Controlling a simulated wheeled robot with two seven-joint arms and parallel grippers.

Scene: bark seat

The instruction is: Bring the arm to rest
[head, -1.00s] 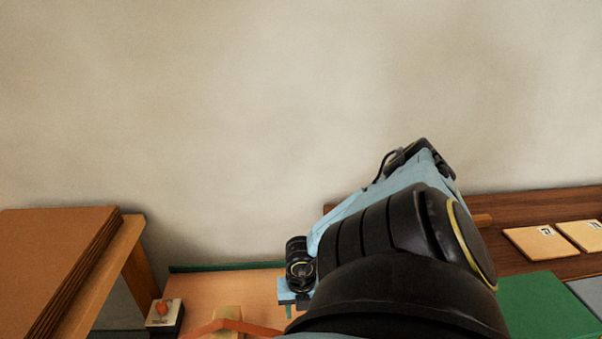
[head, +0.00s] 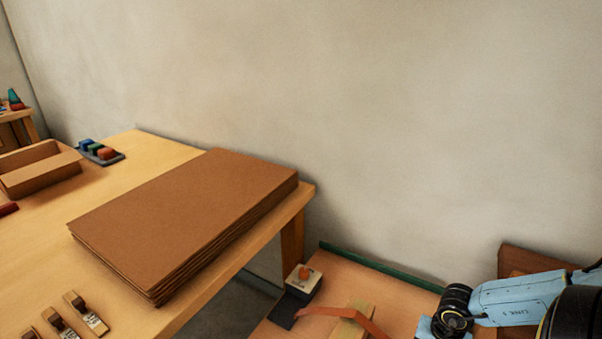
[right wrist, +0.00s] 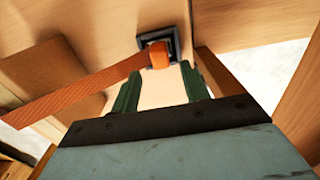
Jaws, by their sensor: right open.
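My right arm (head: 520,295) comes in at the lower right of the head view, over a lower wooden bench (head: 385,282). Its gripper fingers are not clear there. In the right wrist view my right gripper (right wrist: 160,83) shows two green fingers spread apart, with no object clamped between them. Beyond the fingertips lies a dark square piece (right wrist: 172,42) with an orange end (right wrist: 159,55) on it. An orange strap (right wrist: 75,90) runs from there to the left; I cannot tell whether it touches a finger. My left gripper is not in view.
A wooden table (head: 160,150) at left carries a stack of brown sheets (head: 190,215), a brown box (head: 40,175), a tray of coloured blocks (head: 115,158) and several small wooden pieces (head: 85,313). A wall closes the back.

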